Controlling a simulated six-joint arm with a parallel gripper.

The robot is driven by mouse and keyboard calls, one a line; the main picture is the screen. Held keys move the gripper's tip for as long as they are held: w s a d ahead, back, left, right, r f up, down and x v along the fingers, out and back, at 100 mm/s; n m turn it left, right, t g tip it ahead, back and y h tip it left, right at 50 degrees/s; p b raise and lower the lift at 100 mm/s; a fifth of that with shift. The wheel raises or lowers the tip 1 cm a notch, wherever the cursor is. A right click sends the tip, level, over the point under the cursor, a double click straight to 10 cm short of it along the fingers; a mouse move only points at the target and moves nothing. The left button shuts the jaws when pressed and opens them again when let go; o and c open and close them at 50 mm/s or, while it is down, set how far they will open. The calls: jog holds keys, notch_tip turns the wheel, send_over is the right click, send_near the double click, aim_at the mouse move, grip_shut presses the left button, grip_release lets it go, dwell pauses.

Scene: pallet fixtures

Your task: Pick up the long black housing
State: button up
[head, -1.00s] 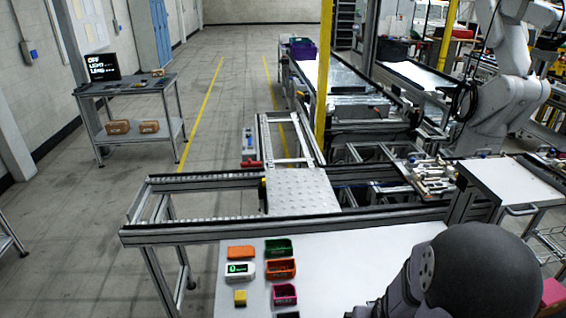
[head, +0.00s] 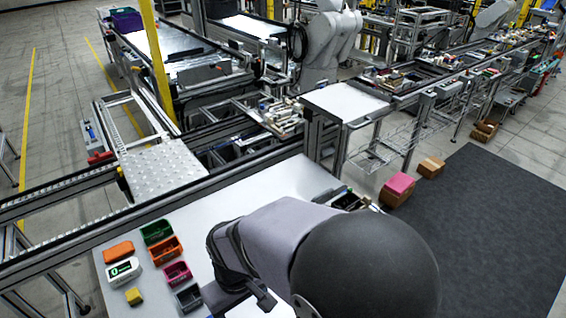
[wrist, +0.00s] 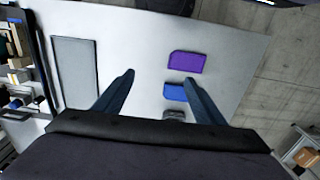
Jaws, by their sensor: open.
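My gripper (wrist: 159,80) is open in the wrist view, its two fingers apart above the white table, with no object held between them. In the head view the end of my arm (head: 264,298) is low near the table's front, mostly covered by my own arm links. I cannot single out the long black housing with certainty. Dark parts (head: 346,199) show at the table's right end in the head view, partly behind my arm. In the wrist view a dark-edged fixture with mixed parts (wrist: 18,65) lies at the left edge, well to the side of the fingers.
A purple bin (wrist: 187,62) and a blue bin (wrist: 174,92) lie near the right finger. A grey flat panel (wrist: 75,72) lies left. Orange (head: 165,249), green (head: 157,231), pink (head: 177,272) and dark (head: 189,297) bins stand on the table (head: 225,205). A conveyor runs behind.

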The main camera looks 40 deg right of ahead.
jog(key=w+d+n+h+b, duration=0.15)
jog(key=w+d+n, duration=0.35)
jog(key=w+d, duration=0.55)
jog(key=n+h+b, duration=0.3)
jog(key=n+b, duration=0.2)
jog(key=n, duration=0.8)
send_near(347, 203)
jog(key=shift+p+x, duration=1.8)
jog(key=shift+x, duration=0.9)
jog(key=shift+d+f, duration=0.35)
jog(key=shift+f, duration=0.2)
jog(key=shift+f, duration=0.3)
